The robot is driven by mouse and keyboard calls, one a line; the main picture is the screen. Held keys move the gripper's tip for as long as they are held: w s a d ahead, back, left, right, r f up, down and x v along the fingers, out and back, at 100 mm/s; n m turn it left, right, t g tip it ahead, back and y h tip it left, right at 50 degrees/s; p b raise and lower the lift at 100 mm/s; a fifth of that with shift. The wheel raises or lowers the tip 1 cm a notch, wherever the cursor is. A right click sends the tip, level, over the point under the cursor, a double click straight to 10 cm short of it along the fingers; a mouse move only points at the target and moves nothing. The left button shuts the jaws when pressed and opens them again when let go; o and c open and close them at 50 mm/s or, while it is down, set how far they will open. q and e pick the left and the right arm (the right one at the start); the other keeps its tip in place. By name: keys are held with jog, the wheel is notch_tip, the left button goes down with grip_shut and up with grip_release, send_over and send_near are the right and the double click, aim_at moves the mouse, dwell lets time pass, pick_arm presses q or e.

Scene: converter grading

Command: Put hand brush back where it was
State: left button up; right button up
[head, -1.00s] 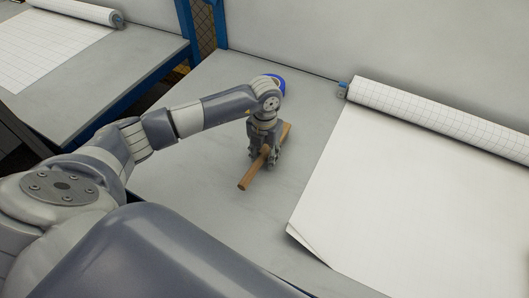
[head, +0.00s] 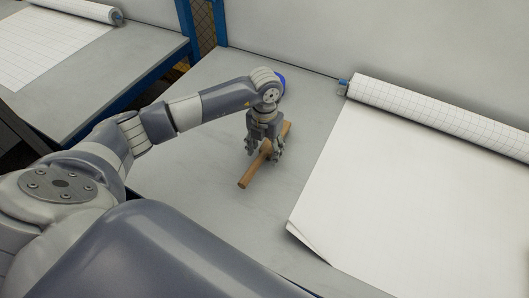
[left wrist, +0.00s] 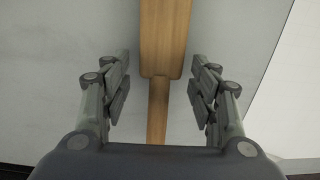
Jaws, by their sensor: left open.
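The wooden hand brush (head: 249,178) lies flat and diagonally on the grey table, left of the white paper sheet. My left gripper (head: 265,150) points down above the brush's middle, with its fingers spread on either side. In the left wrist view, the brush's wide wooden body (left wrist: 165,35) and narrower handle (left wrist: 158,110) run between the open fingers (left wrist: 160,85), with a gap on each side. Its bristles are not visible. My right gripper is not in view.
A roll of grid paper (head: 430,112) lies at the back right, and its white sheet (head: 400,190) covers the right of the table (head: 215,85). Bare table surrounds the brush.

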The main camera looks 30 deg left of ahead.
aim_at(265, 151)
pick_arm(q)
notch_tip(265, 151, up, 10)
jog(key=b, duration=0.1)
jog(key=shift+r, duration=0.2)
dwell(0.4)
